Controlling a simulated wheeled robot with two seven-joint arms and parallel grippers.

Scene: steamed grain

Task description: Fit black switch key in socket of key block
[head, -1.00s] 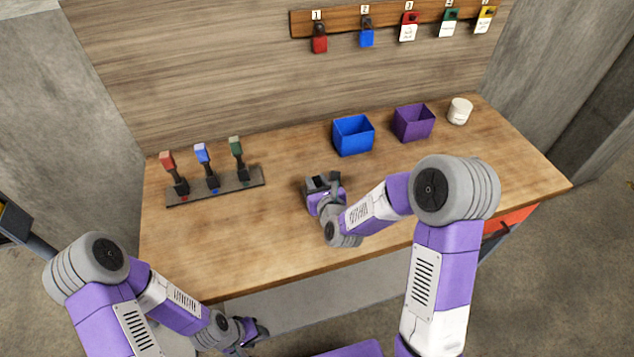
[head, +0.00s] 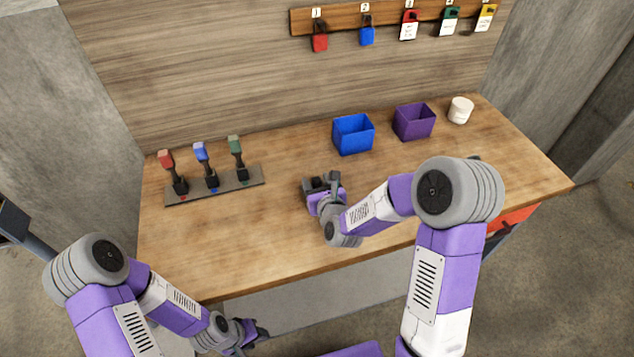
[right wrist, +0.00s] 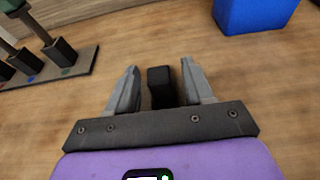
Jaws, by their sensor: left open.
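A black block-like piece (right wrist: 160,86), which looks like the black switch key, is on the wooden table between the fingers of my right gripper (right wrist: 158,88). In the right wrist view a narrow gap shows on each side of it, so the fingers are around it but not visibly touching it. In the head view my right gripper (head: 321,184) is low over the middle of the table and largely hides the piece. The key block (head: 222,187) is a grey plate at the left with red, blue and green-topped keys upright on it. My left gripper (head: 256,332) is off the table's front edge, empty.
A blue bin (head: 353,135), a purple bin (head: 414,122) and a white jar (head: 460,110) stand at the back right of the table (head: 230,245). Padlocks hang on a wall rack (head: 385,20). The table is clear between the key block and my right gripper.

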